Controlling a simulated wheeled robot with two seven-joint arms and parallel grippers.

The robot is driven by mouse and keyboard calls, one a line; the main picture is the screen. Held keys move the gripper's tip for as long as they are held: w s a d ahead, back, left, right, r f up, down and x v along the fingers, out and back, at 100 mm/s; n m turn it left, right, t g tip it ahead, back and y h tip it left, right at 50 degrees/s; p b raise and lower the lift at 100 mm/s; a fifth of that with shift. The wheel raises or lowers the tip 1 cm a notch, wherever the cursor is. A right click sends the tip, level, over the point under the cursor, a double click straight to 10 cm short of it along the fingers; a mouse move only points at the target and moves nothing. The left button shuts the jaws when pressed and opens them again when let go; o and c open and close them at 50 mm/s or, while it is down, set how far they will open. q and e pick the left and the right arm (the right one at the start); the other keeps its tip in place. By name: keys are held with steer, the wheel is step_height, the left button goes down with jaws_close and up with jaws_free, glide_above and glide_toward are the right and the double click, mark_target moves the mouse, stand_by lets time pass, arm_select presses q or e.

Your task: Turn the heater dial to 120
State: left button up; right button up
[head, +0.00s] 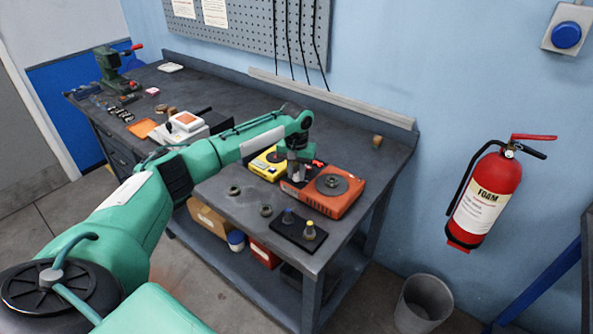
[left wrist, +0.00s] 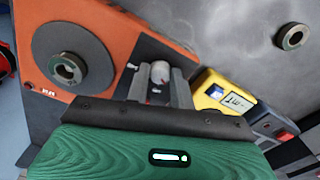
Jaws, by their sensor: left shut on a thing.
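The heater is an orange box (head: 345,203) near the right end of the bench, with a dark round plate and a small ring on top. It also shows in the left wrist view (left wrist: 95,20). My left gripper (head: 298,176) points down over the heater's left part. In the left wrist view its fingers (left wrist: 160,84) are shut on a pale, rounded dial (left wrist: 160,71) beside the round plate. The scale figures and the dial's setting cannot be read. My right gripper is not in view.
A yellow meter (head: 262,165) stands just left of the heater. A dark tray (head: 288,236) with two small upright pieces lies in front, near loose rings (head: 266,210). The bench's back right corner is mostly clear, with a small brown piece (head: 377,141).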

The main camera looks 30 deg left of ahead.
arm_select(q)
steer(key=m+p, duration=0.3)
steer(key=shift+r+m, duration=0.2)
steer(key=shift+m, duration=0.1)
steer(key=m+p, duration=0.3)
steer(key=m, duration=0.1)
steer(key=shift+f+m, duration=0.1)
steer(key=shift+m, duration=0.2)
steer(key=m+p, duration=0.1)
steer(key=m, duration=0.3)
steer(key=shift+m, duration=2.5)
steer(key=o, duration=1)
steer(key=shift+f, duration=0.1)
